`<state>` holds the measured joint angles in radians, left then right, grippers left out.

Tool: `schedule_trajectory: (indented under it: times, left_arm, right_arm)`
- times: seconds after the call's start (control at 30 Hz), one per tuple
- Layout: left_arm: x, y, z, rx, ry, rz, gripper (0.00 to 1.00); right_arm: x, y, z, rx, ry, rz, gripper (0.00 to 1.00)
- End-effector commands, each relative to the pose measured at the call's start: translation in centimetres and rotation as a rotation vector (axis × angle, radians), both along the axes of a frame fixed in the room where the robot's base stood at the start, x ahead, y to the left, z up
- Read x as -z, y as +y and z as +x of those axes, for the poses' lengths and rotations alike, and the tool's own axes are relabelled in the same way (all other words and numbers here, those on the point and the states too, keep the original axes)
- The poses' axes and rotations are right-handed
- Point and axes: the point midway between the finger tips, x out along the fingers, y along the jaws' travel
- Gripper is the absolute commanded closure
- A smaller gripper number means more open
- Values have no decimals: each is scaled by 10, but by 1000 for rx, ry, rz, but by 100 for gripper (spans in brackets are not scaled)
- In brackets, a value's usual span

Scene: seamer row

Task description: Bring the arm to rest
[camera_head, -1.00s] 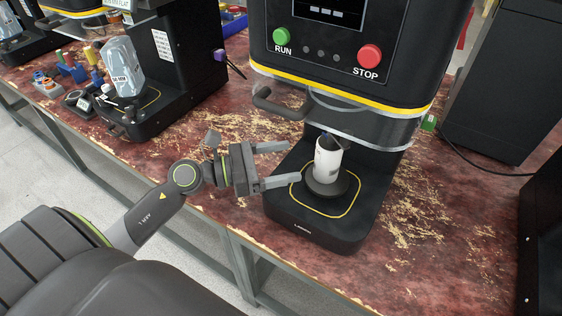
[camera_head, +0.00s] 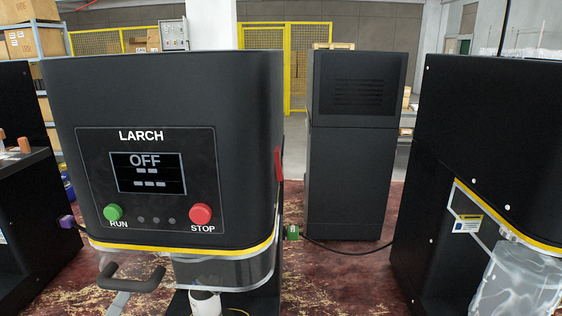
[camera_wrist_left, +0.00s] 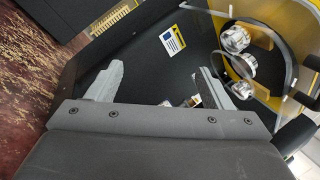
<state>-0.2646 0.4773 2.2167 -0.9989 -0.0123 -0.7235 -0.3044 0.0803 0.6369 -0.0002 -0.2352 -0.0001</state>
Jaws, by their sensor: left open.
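My left gripper (camera_wrist_left: 150,88) is open in the left wrist view, with its two grey fingers wide apart and the seamer's dark body and metal rollers (camera_wrist_left: 236,62) beyond them. In the head view only a small light grey piece, perhaps of this gripper, shows at the bottom edge below the seamer's handle. The LARCH seamer (camera_head: 165,75) stands in front of me, its screen (camera_head: 148,173) reading OFF. A white can (camera_head: 205,303) shows under its head, its lower part cut off. Whether the gripper touches anything cannot be told. My right gripper is not in view.
The black handle (camera_head: 132,277) sticks out at the seamer's front. A tall black cabinet (camera_head: 352,185) stands behind, and another machine (camera_head: 468,130) is at the right.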

Motion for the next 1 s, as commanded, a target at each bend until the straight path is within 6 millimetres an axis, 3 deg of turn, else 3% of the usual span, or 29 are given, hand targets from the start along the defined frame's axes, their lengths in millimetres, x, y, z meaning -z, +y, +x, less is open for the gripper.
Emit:
schedule_trajectory:
  times: [0.2, 0.3, 0.43, 0.6, 0.7, 1.0]
  left_arm:
    - [38, 56, -21, -259, 182, -605, 26]
    - [69, 73, -39, -385, 276, -869, 26]
    - [115, 81, -70, -559, 405, -1193, 26]
    - [170, 69, -119, -787, 574, -1544, 26]
    - [193, 55, -146, -909, 665, -1697, 26]
    - [230, 2, -223, -1245, 910, -2002, 26]
  right_arm:
    - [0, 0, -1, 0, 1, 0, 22]
    - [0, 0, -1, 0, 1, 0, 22]
    - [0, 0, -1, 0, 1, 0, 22]
    - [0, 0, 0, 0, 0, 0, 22]
    - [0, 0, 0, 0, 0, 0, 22]
    - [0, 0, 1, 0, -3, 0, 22]
